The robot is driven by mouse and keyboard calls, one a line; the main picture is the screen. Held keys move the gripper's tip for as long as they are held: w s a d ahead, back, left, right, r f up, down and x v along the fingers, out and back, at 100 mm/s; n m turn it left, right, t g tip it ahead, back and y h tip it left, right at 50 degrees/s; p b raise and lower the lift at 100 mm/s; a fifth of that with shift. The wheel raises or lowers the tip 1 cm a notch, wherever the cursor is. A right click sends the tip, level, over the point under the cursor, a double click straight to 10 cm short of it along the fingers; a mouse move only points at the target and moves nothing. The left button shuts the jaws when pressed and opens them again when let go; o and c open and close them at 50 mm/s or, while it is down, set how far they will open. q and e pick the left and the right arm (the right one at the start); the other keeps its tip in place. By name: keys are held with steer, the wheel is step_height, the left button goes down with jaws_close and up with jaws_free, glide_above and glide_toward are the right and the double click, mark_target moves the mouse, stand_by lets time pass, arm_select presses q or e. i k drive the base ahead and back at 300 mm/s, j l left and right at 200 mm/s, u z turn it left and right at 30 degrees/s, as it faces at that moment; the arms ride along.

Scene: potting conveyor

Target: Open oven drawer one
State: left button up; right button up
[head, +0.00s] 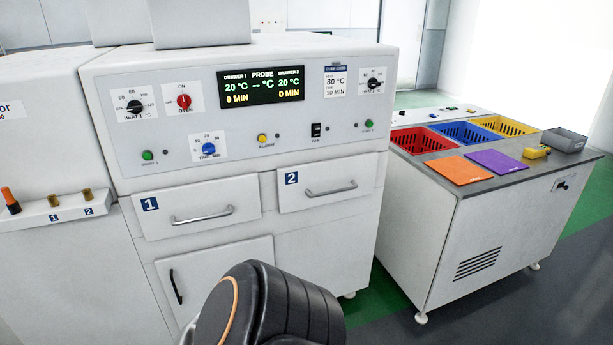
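The white oven (330,240) stands in front of me in the head view. Oven drawer one (196,207) carries a blue "1" label and a horizontal metal handle (203,216), and its front looks flush with the oven. Drawer two (330,187) is to its right, with its own handle (332,188), and also looks shut. The display (261,86) reads 20 °C and 0 MIN for both drawers. A dark part of my arm shows at the bottom centre, in front of the oven's lower part. Neither gripper's fingers are in view.
A lower door (217,280) with a black handle is under drawer one. To the right stands a white cart (480,240) with red, blue and yellow baskets and orange and purple sheets on top. A holder ledge (60,213) is at the left. Green and grey floor lies around the cart.

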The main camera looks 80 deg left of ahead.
mark_target(172, 212)
steer(key=u, duration=3.1)
steer(key=i+u, duration=0.25)
steer(key=u, duration=0.15)
steer(key=i+l+u, duration=0.2)
steer(key=i, duration=0.2)
steer(key=i+l+u, duration=0.2)
steer(key=i, duration=0.2)
